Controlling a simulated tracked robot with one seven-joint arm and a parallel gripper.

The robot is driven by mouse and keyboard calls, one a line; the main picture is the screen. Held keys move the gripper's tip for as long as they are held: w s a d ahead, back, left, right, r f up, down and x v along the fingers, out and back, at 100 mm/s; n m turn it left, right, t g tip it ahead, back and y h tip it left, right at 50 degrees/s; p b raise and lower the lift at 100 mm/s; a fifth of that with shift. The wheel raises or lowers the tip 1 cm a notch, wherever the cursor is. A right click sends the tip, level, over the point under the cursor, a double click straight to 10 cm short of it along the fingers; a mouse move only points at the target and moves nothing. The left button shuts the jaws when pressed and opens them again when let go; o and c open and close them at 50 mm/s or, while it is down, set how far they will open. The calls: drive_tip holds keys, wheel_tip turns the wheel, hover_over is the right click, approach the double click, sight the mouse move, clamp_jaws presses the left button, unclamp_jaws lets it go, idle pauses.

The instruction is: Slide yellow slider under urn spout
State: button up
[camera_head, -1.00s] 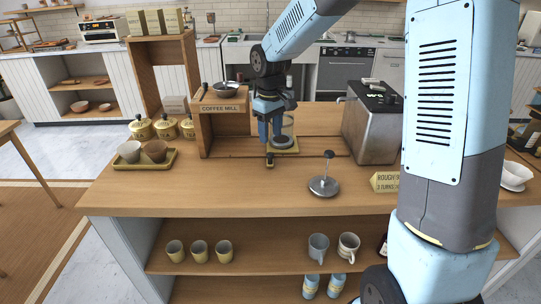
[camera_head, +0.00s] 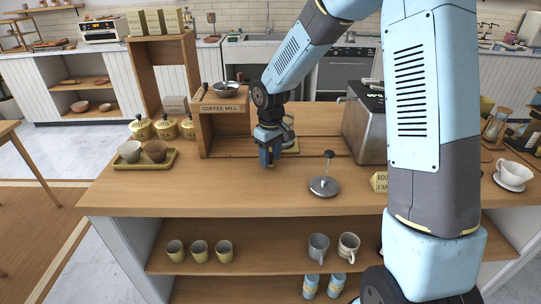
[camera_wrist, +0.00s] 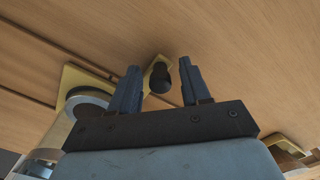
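The yellow slider (camera_head: 293,150) sits on the counter in front of the coffee mill, mostly behind my gripper in the head view. In the wrist view its yellow plate (camera_wrist: 72,80) carries a round glass-and-metal vessel (camera_wrist: 88,103), and a dark knob (camera_wrist: 159,78) stands on a small yellow tab. My gripper (camera_head: 268,162) is low over the counter, pointing down. In the wrist view the gripper (camera_wrist: 159,66) is open, one finger on each side of the knob, with gaps showing.
Dark track lines (camera_head: 318,153) run along the counter towards the urn. A metal tamper-like press (camera_head: 324,186) stands in front. The wooden coffee mill (camera_head: 222,125) is behind left. A tray with two cups (camera_head: 170,163) lies at left.

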clamp_jaws()
drive_tip(key=shift+d, duration=0.1)
idle(0.5)
